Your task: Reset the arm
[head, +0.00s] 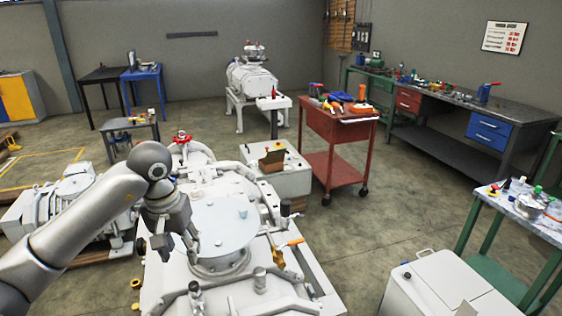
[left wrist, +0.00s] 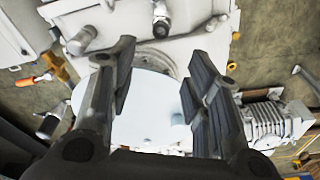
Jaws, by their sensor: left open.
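My left arm (head: 85,215) comes in from the left in the head view. My left gripper (head: 180,245) hangs over the left side of the white vacuum machine (head: 215,290), beside its round pale-blue lid (head: 222,220). In the left wrist view, the two fingers of the left gripper (left wrist: 160,95) stand wide apart. The lid (left wrist: 150,105) shows between and beyond them, and nothing is held. A small light-blue piece (head: 243,213) sits on the lid. My right gripper does not show in either view.
A red cart (head: 338,130) with tools stands behind the machine. A workbench (head: 455,110) lines the right wall. A white cabinet (head: 445,285) and green-legged table (head: 520,215) are at the front right. Open floor (head: 390,205) lies between cart and cabinet.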

